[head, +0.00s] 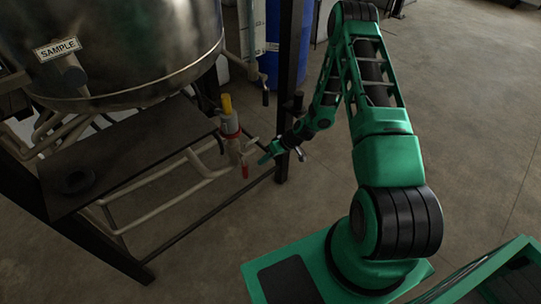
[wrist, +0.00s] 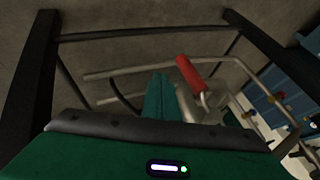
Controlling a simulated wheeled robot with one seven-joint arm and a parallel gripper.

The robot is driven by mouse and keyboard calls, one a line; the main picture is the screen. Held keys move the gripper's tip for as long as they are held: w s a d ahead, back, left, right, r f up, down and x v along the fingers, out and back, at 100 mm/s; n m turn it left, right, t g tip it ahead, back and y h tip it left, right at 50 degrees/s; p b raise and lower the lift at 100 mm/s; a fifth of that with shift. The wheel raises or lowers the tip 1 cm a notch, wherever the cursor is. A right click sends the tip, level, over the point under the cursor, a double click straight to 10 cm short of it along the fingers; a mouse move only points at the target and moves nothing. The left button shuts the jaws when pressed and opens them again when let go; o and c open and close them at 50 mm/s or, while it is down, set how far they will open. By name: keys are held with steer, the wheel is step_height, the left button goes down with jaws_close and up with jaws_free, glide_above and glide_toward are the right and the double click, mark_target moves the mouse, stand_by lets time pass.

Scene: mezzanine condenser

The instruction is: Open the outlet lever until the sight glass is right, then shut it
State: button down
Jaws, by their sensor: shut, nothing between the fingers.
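A red-handled lever (head: 245,171) hangs low on the pale valve piping below the steel vessel. In the wrist view its red grip (wrist: 190,73) is tilted, just right of my fingertips. My gripper (head: 267,156) is shut and empty, a little right of the lever in the head view. Its green fingers (wrist: 157,90) are together in the wrist view, and a gap seems to separate them from the red grip. Above the lever is a fitting with a yellow top (head: 227,104) and a red band. I cannot tell the sight glass or its level clearly.
The steel vessel (head: 120,40) bears a SAMPLE label (head: 57,49). A dark shelf (head: 130,155) and pale pipes (head: 150,188) lie left of the lever. A dark post (head: 287,80) stands close behind my gripper, before a blue drum (head: 268,65). Floor at right is clear.

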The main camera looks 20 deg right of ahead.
mark_target(244, 167)
steer(key=shift+a+f, duration=0.25)
steer(key=shift+a, duration=0.9)
steer(key=shift+a+f, duration=0.2)
steer(key=shift+a, duration=0.95)
steer(key=shift+d, duration=0.1)
